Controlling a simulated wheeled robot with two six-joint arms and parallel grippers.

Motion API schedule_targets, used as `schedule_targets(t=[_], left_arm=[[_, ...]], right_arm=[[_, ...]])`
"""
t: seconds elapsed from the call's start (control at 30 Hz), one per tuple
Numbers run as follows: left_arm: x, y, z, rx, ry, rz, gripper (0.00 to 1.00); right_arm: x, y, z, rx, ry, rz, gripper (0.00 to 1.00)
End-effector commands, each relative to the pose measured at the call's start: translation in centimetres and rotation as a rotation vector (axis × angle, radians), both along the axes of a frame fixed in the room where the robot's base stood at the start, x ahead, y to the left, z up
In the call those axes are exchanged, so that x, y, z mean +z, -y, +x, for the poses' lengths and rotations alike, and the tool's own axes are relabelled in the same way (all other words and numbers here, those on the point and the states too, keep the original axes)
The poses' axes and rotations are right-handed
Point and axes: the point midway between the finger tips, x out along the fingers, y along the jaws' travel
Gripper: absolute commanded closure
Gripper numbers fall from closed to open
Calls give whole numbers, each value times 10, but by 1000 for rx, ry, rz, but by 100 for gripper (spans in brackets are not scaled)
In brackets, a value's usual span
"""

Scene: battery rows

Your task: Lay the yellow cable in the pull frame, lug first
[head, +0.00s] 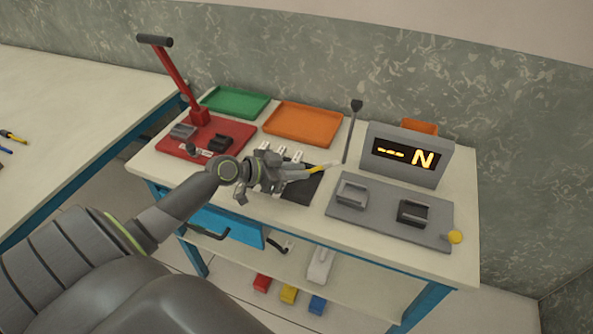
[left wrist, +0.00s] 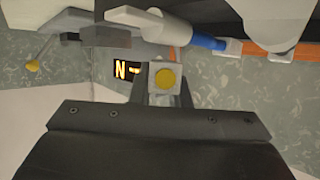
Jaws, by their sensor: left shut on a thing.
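My left gripper (head: 293,172) is shut on the yellow cable (head: 318,169) above the dark mat. The cable's pale lug end (head: 335,163) points right, towards the pull frame (head: 335,210), a grey plate with two cradles. The left cradle (head: 351,194) is light grey and the right cradle (head: 414,212) is dark; both look empty. In the left wrist view a yellow round face (left wrist: 165,78) shows on a grey block between dark finger parts; I cannot tell whether it is the cable. My right gripper is not in view.
A display (head: 408,155) reading "--- N" stands behind the frame, with an upright lever (head: 352,130) to its left. Green (head: 235,102) and orange (head: 303,124) trays lie at the back. A red press (head: 205,118) stands left. Another table (head: 60,90) bears cables.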

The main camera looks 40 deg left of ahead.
Motion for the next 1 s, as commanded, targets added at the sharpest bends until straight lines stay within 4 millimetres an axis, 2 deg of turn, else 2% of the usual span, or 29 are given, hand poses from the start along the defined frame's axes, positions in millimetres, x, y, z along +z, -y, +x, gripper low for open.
schedule_targets(t=[0.2,0.23,0.37,0.7,0.93,1.0], left_arm=[[-2,0,0,0,1,0,100],[-2,0,0,0,0,0,80],[-2,0,0,0,0,0,63],[-1,0,0,0,0,0,62],[16,0,0,0,0,-1,62],[12,-8,-11,0,-1,7,62]], right_arm=[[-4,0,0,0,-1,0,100],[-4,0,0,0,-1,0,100],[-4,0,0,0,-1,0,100],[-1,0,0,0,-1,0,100],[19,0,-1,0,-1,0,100],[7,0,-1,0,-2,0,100]])
